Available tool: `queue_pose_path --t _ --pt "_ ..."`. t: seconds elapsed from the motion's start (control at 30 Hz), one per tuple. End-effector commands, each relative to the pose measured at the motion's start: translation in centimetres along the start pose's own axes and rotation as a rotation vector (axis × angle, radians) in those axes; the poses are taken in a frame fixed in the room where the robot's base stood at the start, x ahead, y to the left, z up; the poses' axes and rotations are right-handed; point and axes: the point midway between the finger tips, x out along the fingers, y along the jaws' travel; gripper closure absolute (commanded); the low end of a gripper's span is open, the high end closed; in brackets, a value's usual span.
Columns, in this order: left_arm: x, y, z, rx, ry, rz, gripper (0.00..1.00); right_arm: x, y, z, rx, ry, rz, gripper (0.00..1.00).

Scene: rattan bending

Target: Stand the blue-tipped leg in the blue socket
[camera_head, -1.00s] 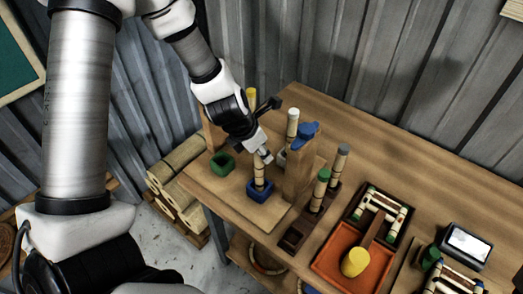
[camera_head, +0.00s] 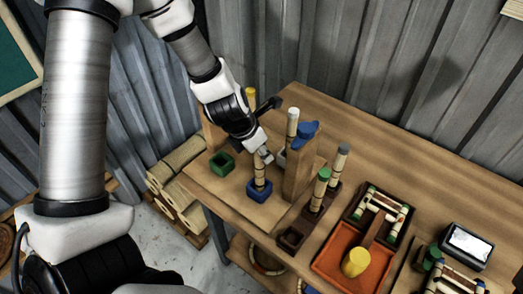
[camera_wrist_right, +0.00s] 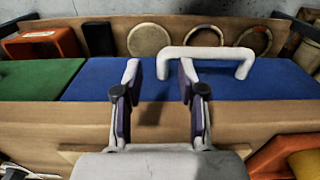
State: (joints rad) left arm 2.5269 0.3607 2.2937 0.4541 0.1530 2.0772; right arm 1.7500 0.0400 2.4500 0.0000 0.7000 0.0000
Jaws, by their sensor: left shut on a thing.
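The pale banded leg (camera_head: 260,174) stands upright with its lower end in the blue socket (camera_head: 258,193) on the wooden board. Its blue tip is not visible; the lower end is hidden by the socket walls. My left gripper (camera_head: 265,155) is shut on the leg's upper end, directly above the socket.
A green socket (camera_head: 222,163) sits left of the blue one. A wooden upright (camera_head: 298,174) with a blue knob (camera_head: 305,133) stands close on the right. A rack (camera_head: 293,237) holds a green-tipped leg (camera_head: 321,188). An orange tray (camera_head: 332,262) lies further right.

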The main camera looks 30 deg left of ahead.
Motion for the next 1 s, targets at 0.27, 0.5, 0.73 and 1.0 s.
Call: queue_pose_path --t 0.27,0.5,0.73,1.0 --pt "0.5 0.0 -0.2 0.000 0.000 0.000 1.00 0.6 0.0 0.0 0.000 0.000 0.000 0.60" --pt "0.5 0.0 -0.2 0.000 0.000 0.000 0.41 0.6 0.0 0.0 0.000 0.000 0.000 0.60" --pt "0.4 0.0 -0.2 0.000 0.000 0.000 0.41 0.6 0.0 0.0 0.000 0.000 0.000 0.60" --pt "-2.5 0.0 1.1 0.000 0.000 0.000 0.41 -2.3 0.0 0.0 0.000 0.000 0.000 0.60"
